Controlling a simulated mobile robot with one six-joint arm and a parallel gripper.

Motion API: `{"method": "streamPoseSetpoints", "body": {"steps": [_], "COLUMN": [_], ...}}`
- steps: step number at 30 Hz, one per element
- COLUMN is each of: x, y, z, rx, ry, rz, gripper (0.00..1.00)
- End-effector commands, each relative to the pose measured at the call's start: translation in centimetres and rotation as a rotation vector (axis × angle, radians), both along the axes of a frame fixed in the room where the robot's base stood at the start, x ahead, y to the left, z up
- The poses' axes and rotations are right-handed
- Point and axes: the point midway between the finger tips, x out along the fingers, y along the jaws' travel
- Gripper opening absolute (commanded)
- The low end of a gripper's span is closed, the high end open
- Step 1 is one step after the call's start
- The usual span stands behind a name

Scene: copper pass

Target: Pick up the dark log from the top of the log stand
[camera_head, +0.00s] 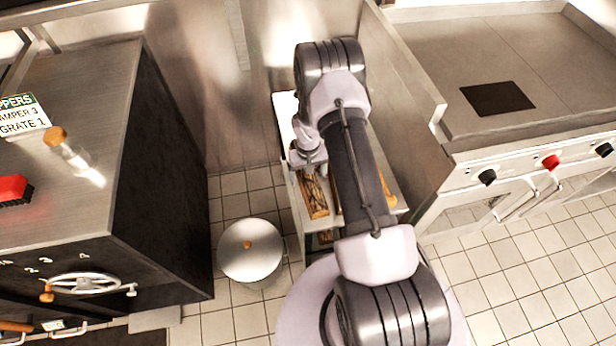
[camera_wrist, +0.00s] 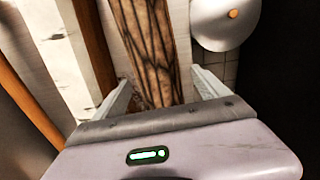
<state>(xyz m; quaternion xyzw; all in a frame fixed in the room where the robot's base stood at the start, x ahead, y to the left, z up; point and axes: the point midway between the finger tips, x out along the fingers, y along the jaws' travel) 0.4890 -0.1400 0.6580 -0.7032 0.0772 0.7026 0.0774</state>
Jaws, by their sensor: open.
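A brown log with dark cracks (camera_wrist: 152,40) lies between the two fingers of my gripper (camera_wrist: 162,78) in the wrist view. It matches the dark log best. My gripper is open, with a finger on each side of the log and a visible gap on the right. I cannot tell how deep the fingers reach. In the head view the log (camera_head: 314,196) shows its near end on top of the pale log stand (camera_head: 296,212). My arm hides much of the stand, and the fingertips are hard to make out there.
A pale birch log (camera_wrist: 58,45) and a reddish-brown log (camera_wrist: 92,45) lie left of the dark one in the wrist view. A lidded steel pot (camera_head: 250,249) stands on the tiles left of the stand. A dark oven (camera_head: 160,170) and a steel range (camera_head: 475,150) flank the stand.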

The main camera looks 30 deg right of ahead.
Motion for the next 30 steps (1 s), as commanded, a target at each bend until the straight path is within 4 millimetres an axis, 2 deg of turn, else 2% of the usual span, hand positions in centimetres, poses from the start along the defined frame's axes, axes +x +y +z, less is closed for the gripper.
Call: {"method": "streamPoseSetpoints", "body": {"steps": [22,23,30], "x": [-0.01,-0.01,-0.01], "y": [0.0,0.0,0.0], "z": [-0.48,-0.48,-0.48], "rx": [0.0,0.0,0.0], "ry": [0.0,0.0,0.0], "rz": [0.0,0.0,0.0], "gripper": [0.84,0.82,0.35]}}
